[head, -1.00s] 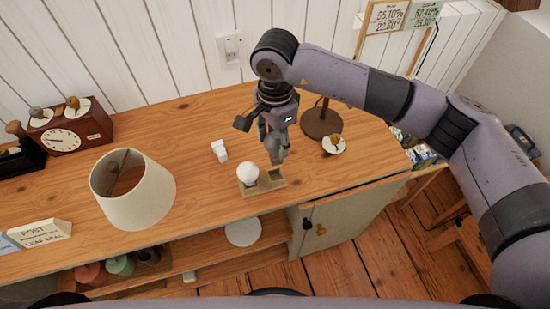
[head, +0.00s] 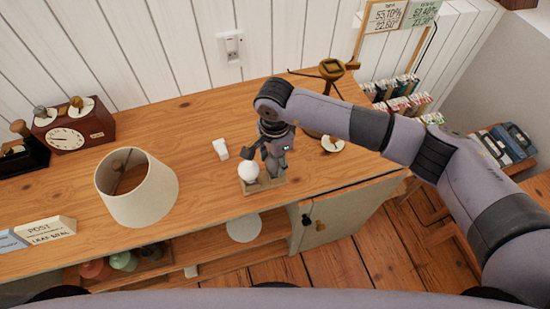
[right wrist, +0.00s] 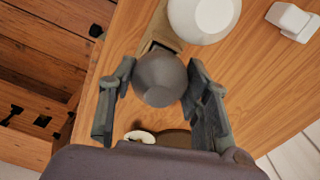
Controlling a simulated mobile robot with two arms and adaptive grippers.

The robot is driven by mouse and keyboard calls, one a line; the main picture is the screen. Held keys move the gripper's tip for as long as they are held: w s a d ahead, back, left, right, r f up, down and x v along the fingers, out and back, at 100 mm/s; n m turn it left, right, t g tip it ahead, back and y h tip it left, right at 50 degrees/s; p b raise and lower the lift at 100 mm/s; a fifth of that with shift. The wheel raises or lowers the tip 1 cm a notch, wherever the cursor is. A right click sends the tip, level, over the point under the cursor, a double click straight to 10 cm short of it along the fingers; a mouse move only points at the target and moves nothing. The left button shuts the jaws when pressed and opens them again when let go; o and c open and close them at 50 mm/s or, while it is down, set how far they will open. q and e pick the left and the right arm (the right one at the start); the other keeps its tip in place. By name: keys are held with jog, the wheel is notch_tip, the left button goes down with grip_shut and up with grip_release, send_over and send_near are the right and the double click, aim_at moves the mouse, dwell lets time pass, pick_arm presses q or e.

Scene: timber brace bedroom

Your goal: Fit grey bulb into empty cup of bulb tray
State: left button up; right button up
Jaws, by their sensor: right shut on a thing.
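My right gripper (head: 274,166) points down over the right end of the wooden bulb tray (head: 264,190). In the right wrist view the gripper (right wrist: 162,82) is shut on the round grey bulb (right wrist: 160,80), with one finger on each side. The bulb hides much of the tray's near end, so I cannot tell whether it is inside the empty cup or just above it. A white bulb (head: 249,172) stands in the left part of the tray; the white bulb (right wrist: 203,14) also shows beside the grey one in the wrist view. My left gripper is out of view.
A small white block (head: 221,149) lies behind the tray. A cream lampshade (head: 137,190) stands to the left. The wooden top (head: 205,185) is clear between lampshade and tray.

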jog(key=o, duration=1.1)
jog(key=shift+f, duration=0.1)
jog(key=shift+o, duration=0.2)
jog(key=shift+r, duration=0.25)
jog(key=shift+w+r, duration=0.1)
jog(key=shift+r, duration=0.15)
notch_tip(320, 180, up, 11)
jog(key=b, duration=0.3)
jog(key=shift+r, duration=0.15)
